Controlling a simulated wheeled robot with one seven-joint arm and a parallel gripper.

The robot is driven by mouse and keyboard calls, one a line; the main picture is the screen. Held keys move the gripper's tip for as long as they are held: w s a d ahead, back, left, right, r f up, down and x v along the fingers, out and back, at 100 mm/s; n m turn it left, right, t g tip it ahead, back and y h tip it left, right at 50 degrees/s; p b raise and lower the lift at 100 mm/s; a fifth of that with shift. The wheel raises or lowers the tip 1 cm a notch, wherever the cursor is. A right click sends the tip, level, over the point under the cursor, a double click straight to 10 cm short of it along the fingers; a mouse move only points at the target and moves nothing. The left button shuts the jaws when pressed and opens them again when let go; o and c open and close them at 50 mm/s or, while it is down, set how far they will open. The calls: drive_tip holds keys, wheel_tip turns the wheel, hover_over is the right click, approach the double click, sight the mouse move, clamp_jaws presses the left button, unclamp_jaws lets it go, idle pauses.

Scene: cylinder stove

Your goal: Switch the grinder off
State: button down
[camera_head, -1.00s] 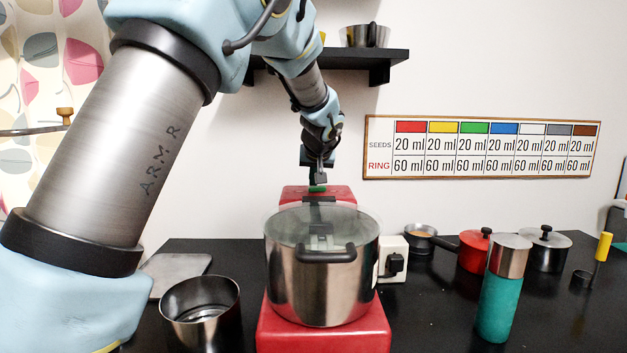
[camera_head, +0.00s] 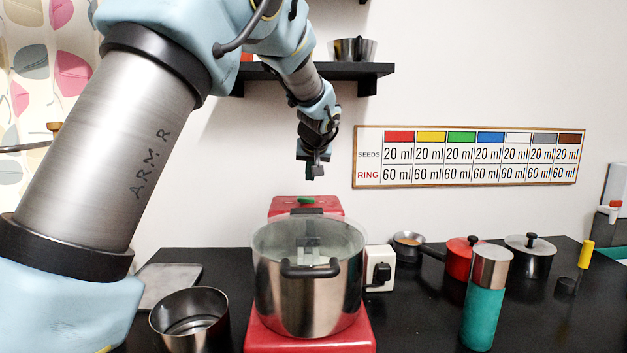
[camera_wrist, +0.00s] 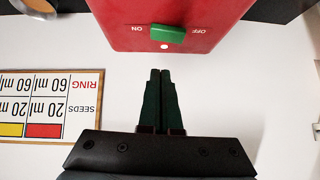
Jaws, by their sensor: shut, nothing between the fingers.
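The grinder is a red machine (camera_head: 318,334) with a large steel pot (camera_head: 306,295) on it and a red block behind. A green switch (camera_head: 306,200) sits on top of that block. In the wrist view the switch (camera_wrist: 167,34) lies between the upside-down words ON, on the left, and OFF, on the right. I cannot tell for sure which side it is set to. My gripper (camera_head: 314,177) is above the switch, apart from it. In the wrist view its closed, empty fingers (camera_wrist: 161,71) point towards the red block, just short of it.
A white socket box with a black plug (camera_head: 380,270) stands right of the pot. An open steel pot (camera_head: 190,322) stands at left, a teal cylinder (camera_head: 485,305) at right. A black shelf (camera_head: 320,74) hangs on the wall behind my arm.

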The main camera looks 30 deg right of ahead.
drive_tip(key=b+v, duration=0.2)
drive_tip(key=v, duration=0.7)
drive_tip(key=shift+s+b, duration=0.3)
drive_tip(key=shift+b, duration=0.05)
